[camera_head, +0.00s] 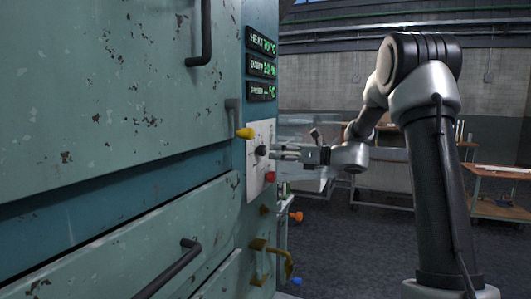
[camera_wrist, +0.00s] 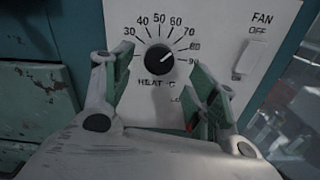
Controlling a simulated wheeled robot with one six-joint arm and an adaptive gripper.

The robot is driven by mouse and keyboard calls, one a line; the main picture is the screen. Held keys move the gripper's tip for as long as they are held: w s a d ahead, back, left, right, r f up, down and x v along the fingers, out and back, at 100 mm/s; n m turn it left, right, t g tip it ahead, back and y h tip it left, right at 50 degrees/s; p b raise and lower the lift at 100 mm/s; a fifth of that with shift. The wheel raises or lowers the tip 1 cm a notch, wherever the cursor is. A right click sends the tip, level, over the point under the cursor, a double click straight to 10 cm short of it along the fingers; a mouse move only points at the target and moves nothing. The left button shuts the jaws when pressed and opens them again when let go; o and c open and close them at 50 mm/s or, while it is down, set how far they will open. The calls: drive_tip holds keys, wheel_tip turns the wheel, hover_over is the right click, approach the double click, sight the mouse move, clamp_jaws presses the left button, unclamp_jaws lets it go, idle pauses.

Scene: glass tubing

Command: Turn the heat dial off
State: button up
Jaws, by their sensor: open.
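The black round heat dial (camera_wrist: 158,59) sits on a white panel (camera_wrist: 205,20), with a printed scale from 30 to 90 around it and the word HEAT below. Its white pointer line is angled to the upper right, toward the upper end of the scale. In the head view the dial (camera_head: 261,150) is a small dark knob on the cabinet's side. My gripper (camera_wrist: 165,80) is open, its green-padded fingers to the left and right of the dial's lower area. In the head view my gripper (camera_head: 279,153) is just in front of the dial. I see no contact.
A FAN switch (camera_wrist: 247,58) marked OFF is right of the dial. Green readouts (camera_head: 262,67) are above. A workbench (camera_head: 492,175) stands behind; open floor lies between.

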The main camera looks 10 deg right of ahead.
sight(265, 151)
drive_tip(key=x, duration=0.5)
drive_tip(key=shift+a, duration=0.15)
drive_tip(key=shift+c, duration=0.2)
drive_tip(key=c, duration=1)
